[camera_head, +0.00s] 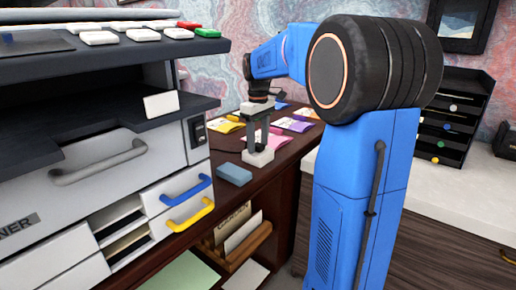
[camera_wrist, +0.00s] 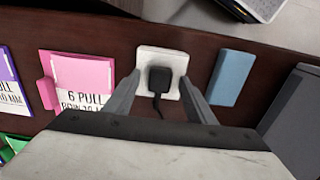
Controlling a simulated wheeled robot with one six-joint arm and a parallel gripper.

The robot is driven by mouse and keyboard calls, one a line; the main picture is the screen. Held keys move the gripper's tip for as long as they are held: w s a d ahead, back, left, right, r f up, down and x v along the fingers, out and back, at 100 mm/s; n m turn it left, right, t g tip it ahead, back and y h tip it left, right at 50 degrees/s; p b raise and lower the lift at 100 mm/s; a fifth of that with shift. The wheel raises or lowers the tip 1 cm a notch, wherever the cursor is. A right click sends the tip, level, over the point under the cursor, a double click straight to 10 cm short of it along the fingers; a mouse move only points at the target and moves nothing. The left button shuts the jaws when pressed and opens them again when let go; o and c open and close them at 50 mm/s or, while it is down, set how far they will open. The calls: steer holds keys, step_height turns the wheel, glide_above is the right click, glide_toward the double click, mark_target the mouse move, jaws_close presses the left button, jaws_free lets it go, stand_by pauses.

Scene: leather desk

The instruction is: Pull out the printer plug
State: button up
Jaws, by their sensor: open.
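A black plug (camera_wrist: 160,79) sits in a white socket plate (camera_wrist: 148,55) on the dark wood desk in the wrist view. Its black cord runs toward my gripper's body. My gripper (camera_wrist: 160,84) is open, with one grey finger on each side of the plug and gaps between the fingers and the plug. In the head view, my gripper (camera_head: 258,145) points down over the white socket plate (camera_head: 258,158) near the desk edge. I cannot tell how far the fingertips are above the plate.
A blue block (camera_wrist: 231,78) lies right of the plate and a pink labelled block (camera_wrist: 82,75) left of it. Coloured cards lie farther back.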

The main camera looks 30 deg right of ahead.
mark_target(258, 144)
jaws_close()
steer(key=shift+r, duration=2.95)
